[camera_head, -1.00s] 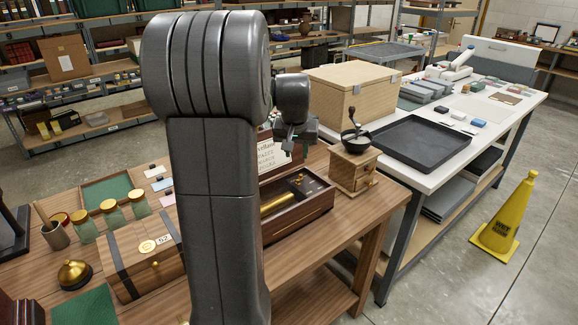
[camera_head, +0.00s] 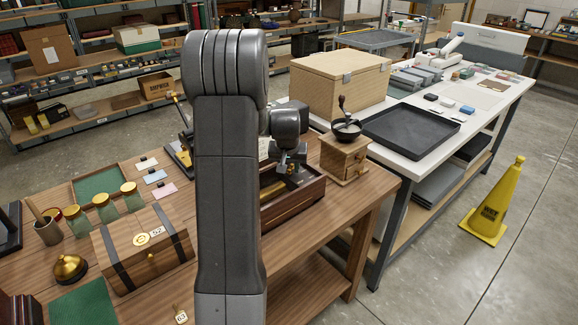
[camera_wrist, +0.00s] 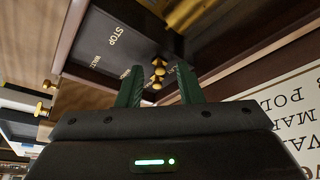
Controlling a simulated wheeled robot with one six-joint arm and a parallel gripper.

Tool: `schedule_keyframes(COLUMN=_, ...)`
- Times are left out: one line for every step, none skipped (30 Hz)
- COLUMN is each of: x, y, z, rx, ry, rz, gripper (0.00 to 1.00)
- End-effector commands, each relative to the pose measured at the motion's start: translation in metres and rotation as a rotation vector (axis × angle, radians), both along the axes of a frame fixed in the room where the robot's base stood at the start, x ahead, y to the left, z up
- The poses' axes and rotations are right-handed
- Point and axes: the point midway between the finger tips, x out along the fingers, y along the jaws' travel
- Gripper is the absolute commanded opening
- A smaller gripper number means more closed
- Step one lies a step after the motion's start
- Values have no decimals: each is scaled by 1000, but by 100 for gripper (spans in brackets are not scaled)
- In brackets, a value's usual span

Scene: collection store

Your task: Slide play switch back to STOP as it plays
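The wooden music box (camera_head: 305,203) stands open on the near table, left of the coffee grinder. My gripper (camera_head: 291,178) is pointed down into it. In the wrist view, a dark plate (camera_wrist: 110,48) carries the word STOP and other lettering, partly hidden by a finger. Small brass knobs (camera_wrist: 158,72) on the plate show in the gap between the two green fingertips of my gripper (camera_wrist: 157,76). The fingers are apart, and I cannot tell whether they touch a knob. A brass cylinder (camera_wrist: 192,14) lies beside the plate. The lid's printed card (camera_wrist: 285,110) is at the right.
The coffee grinder (camera_head: 344,155) stands close to the box's right. A wooden chest (camera_head: 140,250), glass jars (camera_head: 128,195) and a brass bell (camera_head: 69,268) are on the table's left. A white table (camera_head: 400,158) with a black tray (camera_head: 410,130) is beyond.

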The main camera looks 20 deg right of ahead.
Motion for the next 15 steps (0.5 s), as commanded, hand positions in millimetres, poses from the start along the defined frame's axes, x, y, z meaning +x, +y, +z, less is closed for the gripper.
schedule_keyframes(x=0, y=0, z=0, rx=0, ry=0, rz=0, gripper=33)
schedule_keyframes(x=0, y=0, z=0, rx=0, ry=0, rz=0, gripper=33)
schedule_keyframes(x=0, y=0, z=0, rx=0, ry=0, rz=0, gripper=33)
schedule_keyframes(x=0, y=0, z=0, rx=0, ry=0, rz=0, gripper=33)
schedule_keyframes(x=0, y=0, z=0, rx=0, ry=0, rz=0, gripper=33)
schedule_keyframes(x=0, y=0, z=0, rx=0, ry=0, rz=0, gripper=31)
schedule_keyframes(x=0, y=0, z=0, rx=0, ry=0, rz=0, gripper=25)
schedule_keyframes(x=0, y=0, z=0, rx=0, ry=0, rz=0, gripper=19)
schedule_keyframes(x=0, y=0, z=0, rx=0, ry=0, rz=0, gripper=11)
schedule_keyframes(x=0, y=0, z=0, rx=0, ry=0, rz=0, gripper=5)
schedule_keyframes(x=0, y=0, z=0, rx=0, ry=0, rz=0, gripper=0)
schedule_keyframes(x=0, y=0, z=0, rx=0, ry=0, rz=0, gripper=0)
schedule_keyframes(x=0, y=0, z=0, rx=0, ry=0, rz=0, gripper=0)
schedule_keyframes(x=0, y=0, z=0, rx=0, ry=0, rz=0, gripper=0)
schedule_keyframes(x=0, y=0, z=0, rx=0, ry=0, rz=0, gripper=0)
